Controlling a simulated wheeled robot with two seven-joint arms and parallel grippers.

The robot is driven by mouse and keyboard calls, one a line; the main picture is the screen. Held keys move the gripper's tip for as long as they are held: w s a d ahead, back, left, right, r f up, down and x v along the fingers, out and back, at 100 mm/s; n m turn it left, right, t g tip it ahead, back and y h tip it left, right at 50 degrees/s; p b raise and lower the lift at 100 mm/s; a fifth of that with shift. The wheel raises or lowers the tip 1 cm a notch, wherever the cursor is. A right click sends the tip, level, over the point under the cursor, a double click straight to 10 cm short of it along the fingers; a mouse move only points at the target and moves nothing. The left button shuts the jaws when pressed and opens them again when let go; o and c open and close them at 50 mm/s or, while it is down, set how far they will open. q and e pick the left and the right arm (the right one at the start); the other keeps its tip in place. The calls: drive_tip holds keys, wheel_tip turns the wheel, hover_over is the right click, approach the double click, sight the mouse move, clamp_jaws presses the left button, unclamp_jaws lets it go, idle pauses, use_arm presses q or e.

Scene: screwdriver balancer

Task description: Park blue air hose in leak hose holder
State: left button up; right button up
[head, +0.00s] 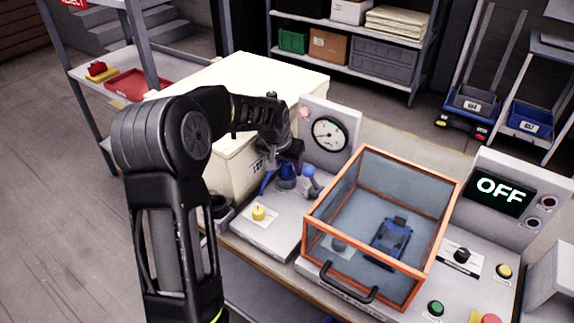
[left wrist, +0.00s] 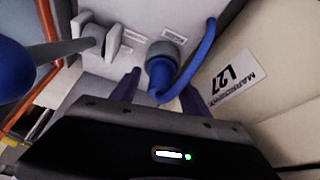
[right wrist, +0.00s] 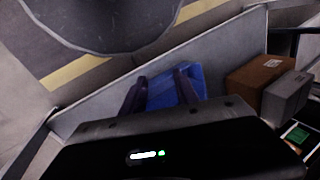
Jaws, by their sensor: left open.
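The blue air hose (left wrist: 205,60) curves down in the left wrist view to a grey and blue connector (left wrist: 160,72) at a light grey panel. In the head view the hose (head: 267,181) shows beside my left gripper (head: 288,168). My left gripper's fingers (left wrist: 157,95) are open around the hose end, one on each side; whether they touch it is unclear. I cannot tell for sure which part is the leak hose holder. My right gripper (right wrist: 158,88) shows only in its wrist view, its fingers apart, with a blue bin in the background.
A blue ball-ended lever (head: 309,171) stands close right of my left gripper. A pressure gauge (head: 329,133) is behind it. An orange-framed clear box (head: 440,235) stands to the right, a yellow knob (head: 258,212) to the left, and a cream carton (head: 295,72) behind.

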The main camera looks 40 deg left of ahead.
use_arm(q)
drive_tip(key=b+v, duration=0.1)
drive_tip(key=v, duration=0.6)
drive_tip(key=shift+s+r, duration=0.2)
drive_tip(key=shift+r, duration=0.15)
idle(0.6)
